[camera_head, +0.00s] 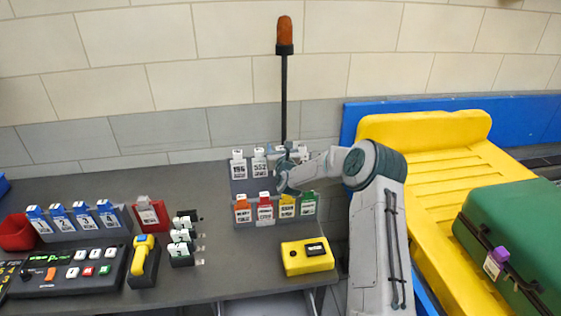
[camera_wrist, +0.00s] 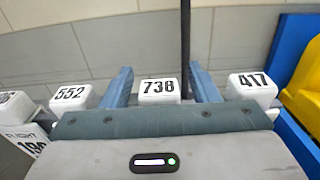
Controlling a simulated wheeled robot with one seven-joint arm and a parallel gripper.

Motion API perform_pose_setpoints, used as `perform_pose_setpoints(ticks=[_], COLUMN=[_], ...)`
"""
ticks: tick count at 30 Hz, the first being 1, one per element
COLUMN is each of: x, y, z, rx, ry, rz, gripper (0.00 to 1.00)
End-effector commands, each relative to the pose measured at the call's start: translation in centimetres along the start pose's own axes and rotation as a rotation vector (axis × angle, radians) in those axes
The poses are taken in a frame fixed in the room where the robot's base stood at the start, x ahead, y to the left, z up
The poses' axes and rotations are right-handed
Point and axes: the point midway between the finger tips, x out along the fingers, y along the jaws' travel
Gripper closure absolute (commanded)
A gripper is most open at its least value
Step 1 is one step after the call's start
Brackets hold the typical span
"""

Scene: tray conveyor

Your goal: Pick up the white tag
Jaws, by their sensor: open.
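Several white tags hang in the back row of the rack. In the head view the white tags 196 (camera_head: 238,166) and 552 (camera_head: 259,163) show clearly, while those further right are partly hidden by my arm. In the wrist view the white tag 738 (camera_wrist: 158,90) lies between the two blue fingers of my gripper (camera_wrist: 161,82), with a gap to each. White tags 552 (camera_wrist: 70,96) and 417 (camera_wrist: 251,88) stand outside the fingers, left and right. My gripper is open and empty. The lower part of tag 738 is hidden by the gripper body.
A dark pole (camera_head: 284,100) with an orange lamp stands behind the rack. A yellow box (camera_head: 307,257) lies in front. A yellow tray (camera_head: 440,165) is at right.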

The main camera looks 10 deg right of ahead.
Motion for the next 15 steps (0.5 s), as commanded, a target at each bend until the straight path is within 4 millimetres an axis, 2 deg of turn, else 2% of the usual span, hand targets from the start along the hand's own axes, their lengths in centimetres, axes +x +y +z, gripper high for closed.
perform_pose_setpoints(ticks=[4,9,15], x=[-0.02,-0.03,-0.03], y=[-0.01,-0.03,-0.03], z=[-0.04,-0.04,0.00], rx=[0.000,0.000,0.000], ry=[0.000,0.000,0.000], rz=[0.000,0.000,0.000], gripper=[0.45,0.93,0.95])
